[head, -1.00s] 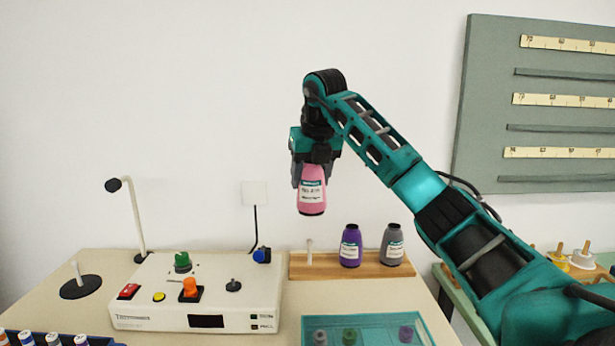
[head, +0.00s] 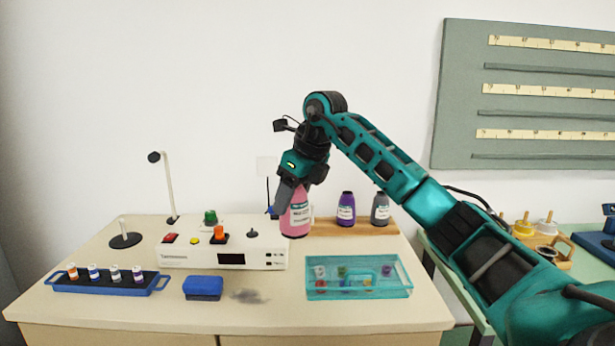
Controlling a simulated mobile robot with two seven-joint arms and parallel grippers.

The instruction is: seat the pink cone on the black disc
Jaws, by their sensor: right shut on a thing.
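The pink cone (head: 296,219) of thread, with a white label, hangs nearly upright in my right gripper (head: 291,190). The gripper is shut on its upper part. The cone is in front of the left end of the wooden rack and at the right end of the white device; I cannot tell its exact height over the counter. The black disc (head: 128,241) lies on the counter at the left with a bare pale peg (head: 122,225) standing up from it. It is well to the left of the gripper. My left gripper is not in view.
The white device (head: 200,258) with knobs stands between disc and cone. A thin lamp (head: 168,190) rises behind the disc. A purple cone (head: 346,209) and a grey cone (head: 380,209) stand on the rack (head: 325,228). A blue spool tray (head: 105,289), blue box (head: 203,288) and teal tray (head: 358,293) are nearer.

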